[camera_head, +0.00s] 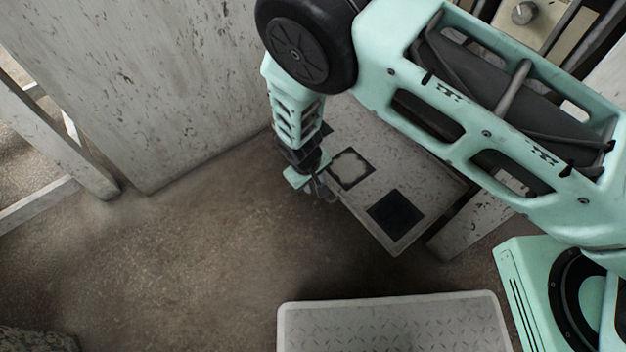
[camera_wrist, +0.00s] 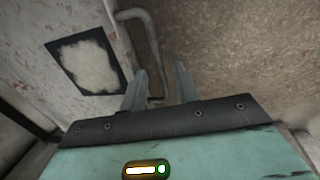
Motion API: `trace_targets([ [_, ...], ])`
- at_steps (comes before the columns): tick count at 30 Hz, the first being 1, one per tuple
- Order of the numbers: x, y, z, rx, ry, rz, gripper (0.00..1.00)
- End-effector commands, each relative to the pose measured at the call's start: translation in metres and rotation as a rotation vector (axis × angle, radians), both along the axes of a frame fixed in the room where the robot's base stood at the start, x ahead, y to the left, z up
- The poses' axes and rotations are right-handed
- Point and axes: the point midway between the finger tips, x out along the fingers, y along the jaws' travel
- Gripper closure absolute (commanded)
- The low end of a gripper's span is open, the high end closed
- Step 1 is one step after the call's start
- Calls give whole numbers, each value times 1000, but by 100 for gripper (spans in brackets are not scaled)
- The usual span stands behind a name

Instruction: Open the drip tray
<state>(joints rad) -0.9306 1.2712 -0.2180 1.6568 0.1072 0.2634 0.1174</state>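A pale, worn box-like unit (camera_head: 408,172), apparently the drip tray's, stands under my arm in the head view, with two dark squares on its face. The wrist view shows its pale face (camera_wrist: 70,18) with one black-framed square. A grey bent bar handle (camera_wrist: 148,35) sticks out along that face. My gripper (camera_head: 322,196) is beside the unit's left edge in the head view. In the wrist view my gripper's fingers (camera_wrist: 160,80) are apart, with the handle's far end showing in the gap. I cannot tell whether they touch it.
A tall pale panel (camera_head: 135,85) stands at the left, beside a pale frame (camera_head: 50,130). A grey tread-patterned plate (camera_head: 395,325) lies at the bottom of the head view. Bare brown floor (camera_head: 190,255) is clear to the left and in front of the unit.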

Motion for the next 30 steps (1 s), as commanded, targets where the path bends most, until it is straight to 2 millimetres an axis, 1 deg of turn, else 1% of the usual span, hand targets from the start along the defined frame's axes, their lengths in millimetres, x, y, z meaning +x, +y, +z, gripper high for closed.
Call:
trace_targets([
  [2,0,0,3,1,-1,0,69],
  [5,-1,2,12,1,-2,0,69],
  [8,-2,5,30,3,-2,1,69],
  [21,-14,20,130,3,-2,1,69],
  [25,-16,23,152,1,-2,0,69],
  [30,-18,25,168,0,-1,1,69],
])
